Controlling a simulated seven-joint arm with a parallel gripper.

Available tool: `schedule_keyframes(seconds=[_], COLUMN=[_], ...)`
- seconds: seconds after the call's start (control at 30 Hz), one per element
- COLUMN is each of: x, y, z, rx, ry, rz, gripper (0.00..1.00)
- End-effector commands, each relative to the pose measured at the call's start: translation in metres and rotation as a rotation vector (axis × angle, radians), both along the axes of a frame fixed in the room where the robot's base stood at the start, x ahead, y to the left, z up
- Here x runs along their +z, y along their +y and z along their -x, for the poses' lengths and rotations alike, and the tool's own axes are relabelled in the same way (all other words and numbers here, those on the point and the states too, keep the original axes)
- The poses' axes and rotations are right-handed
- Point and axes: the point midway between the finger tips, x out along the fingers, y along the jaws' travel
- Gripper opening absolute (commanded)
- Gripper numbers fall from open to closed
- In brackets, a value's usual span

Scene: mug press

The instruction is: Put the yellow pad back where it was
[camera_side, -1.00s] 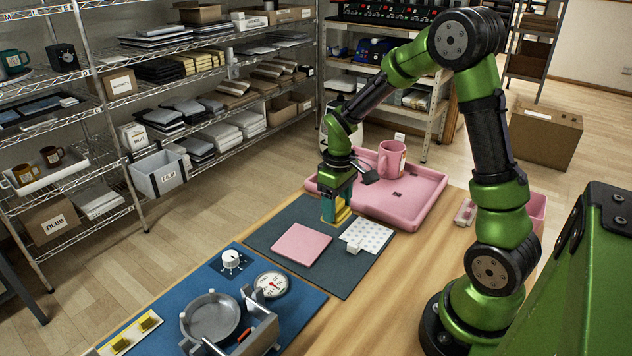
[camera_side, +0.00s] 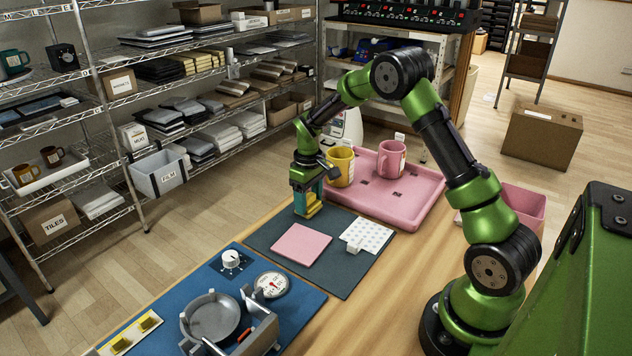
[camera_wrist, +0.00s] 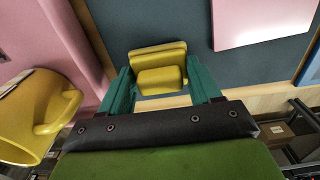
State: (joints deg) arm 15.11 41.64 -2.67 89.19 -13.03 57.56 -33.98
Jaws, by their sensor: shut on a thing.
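The yellow pad (camera_side: 313,206) is held between the teal fingers of my gripper (camera_side: 308,203), over the far left edge of the dark mat (camera_side: 340,272). In the wrist view the yellow pad (camera_wrist: 160,72) sits between both fingertips of my gripper (camera_wrist: 161,84), with the dark mat beyond it. The gap between pad and mat is hard to judge. A yellow mug (camera_side: 341,166) and a pink mug (camera_side: 391,158) stand on the pink tray (camera_side: 425,204) behind and right of my gripper. The yellow mug (camera_wrist: 35,115) also shows in the wrist view.
A flat pink sheet (camera_side: 301,244) and a white dotted sheet (camera_side: 368,235) with a small white block lie on the dark mat. A blue mat (camera_side: 300,305) in front carries a press (camera_side: 225,322), a gauge and a dial. Wire shelves stand at left.

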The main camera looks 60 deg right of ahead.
Motion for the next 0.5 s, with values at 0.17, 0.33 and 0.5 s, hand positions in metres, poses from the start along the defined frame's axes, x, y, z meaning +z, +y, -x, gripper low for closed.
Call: schedule_keyframes(seconds=[0.17, 0.33, 0.5], x=[0.0008, -0.0022, -0.0022], y=[-0.0001, 0.0, 0.0001], z=[-0.0002, -0.0002, -0.0001], rx=[0.0, 0.0, 0.0], ry=[-0.001, -0.001, -0.001], rz=[0.0, 0.0, 0.0], gripper=[0.34, 0.69, 0.89])
